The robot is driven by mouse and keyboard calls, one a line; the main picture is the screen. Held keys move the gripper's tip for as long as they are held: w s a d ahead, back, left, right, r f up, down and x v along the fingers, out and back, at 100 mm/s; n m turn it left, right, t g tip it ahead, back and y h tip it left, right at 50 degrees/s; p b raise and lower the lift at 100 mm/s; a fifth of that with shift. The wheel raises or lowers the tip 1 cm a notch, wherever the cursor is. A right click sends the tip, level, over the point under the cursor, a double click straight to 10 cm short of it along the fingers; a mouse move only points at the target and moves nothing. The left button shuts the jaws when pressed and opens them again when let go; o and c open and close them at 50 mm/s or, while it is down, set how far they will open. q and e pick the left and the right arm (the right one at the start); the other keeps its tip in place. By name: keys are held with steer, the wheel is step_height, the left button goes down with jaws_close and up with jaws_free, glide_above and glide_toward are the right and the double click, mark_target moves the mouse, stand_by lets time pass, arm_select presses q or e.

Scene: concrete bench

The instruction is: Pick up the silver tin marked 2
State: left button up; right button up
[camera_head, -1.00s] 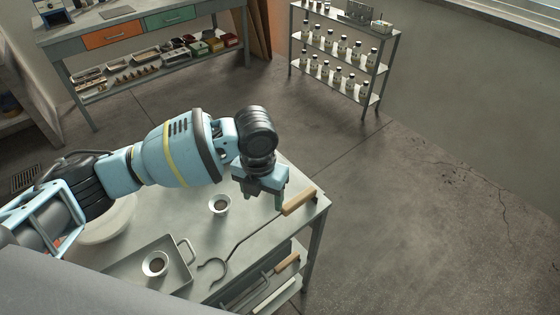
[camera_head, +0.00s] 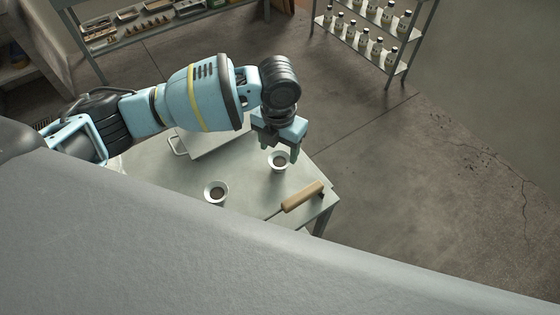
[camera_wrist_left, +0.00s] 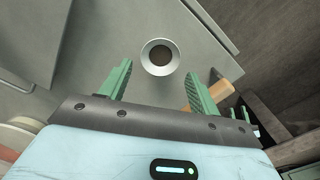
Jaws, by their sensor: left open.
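A small silver tin (camera_head: 279,160) with a dark inside stands upright on the grey bench (camera_head: 250,195), just under my left gripper (camera_head: 277,143). A similar tin (camera_head: 216,192) stands to its left and nearer to me. I can read no number on either. In the wrist view one tin (camera_wrist_left: 161,57) shows from above, in line with the gap between the green fingers of my left gripper (camera_wrist_left: 159,70). The fingers are apart, with nothing held between them. My right gripper is not in view.
A wooden handle (camera_head: 303,197) lies at the bench's right corner, close to the tins; it also shows in the wrist view (camera_wrist_left: 222,91). A grey flat piece with a metal loop handle (camera_head: 178,148) lies left of the gripper. A bottle shelf (camera_head: 375,45) stands behind.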

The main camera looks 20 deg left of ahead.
mark_target(279, 163)
arm_select(q)
steer(key=shift+f, duration=2.85)
steer(key=shift+c, duration=0.2)
steer(key=c, duration=0.7)
